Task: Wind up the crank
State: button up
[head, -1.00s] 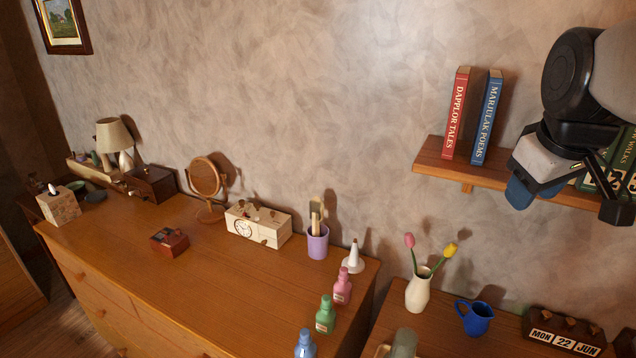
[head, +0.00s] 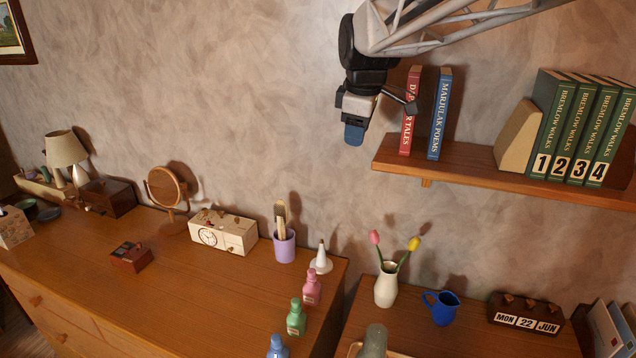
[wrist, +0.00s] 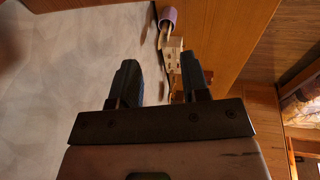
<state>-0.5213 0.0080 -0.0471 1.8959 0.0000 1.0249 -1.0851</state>
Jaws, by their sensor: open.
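No crank can be made out for certain. A dark wooden box (head: 108,197) at the dresser's back left has a small light part jutting from its left side, too small to tell. A cream clock box (head: 222,231) with small brown pieces on top stands mid-dresser; it also shows beyond my fingers in the wrist view (wrist: 173,62). My gripper (head: 381,118) is open and empty, high near the wall, left of and partly before the red book, well above the dresser. It also shows in the wrist view (wrist: 160,84).
A wall shelf (head: 470,174) with books (head: 440,115) is close on the right. A round mirror (head: 167,188), lilac cup (head: 284,246), white cone (head: 321,260) and several bottles (head: 297,318) stand on the dresser (head: 190,310). Its front middle is clear.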

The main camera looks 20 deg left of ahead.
jog(key=w+a+f+n, duration=0.2)
jog(key=a+n, duration=0.1)
jog(key=a, duration=0.5)
jog(key=w+a+f+n, duration=0.2)
jog(key=a, duration=0.5)
jog(key=n+g+h, duration=0.1)
jog(key=n+g, duration=0.2)
jog(key=n, duration=1.3)
send_over(139, 242)
notch_tip(139, 242, down, 28)
jog(key=shift+s+f, duration=0.1)
jog(key=shift+f, duration=0.05)
jog(key=shift+f, duration=0.1)
jog(key=shift+f, duration=3.8)
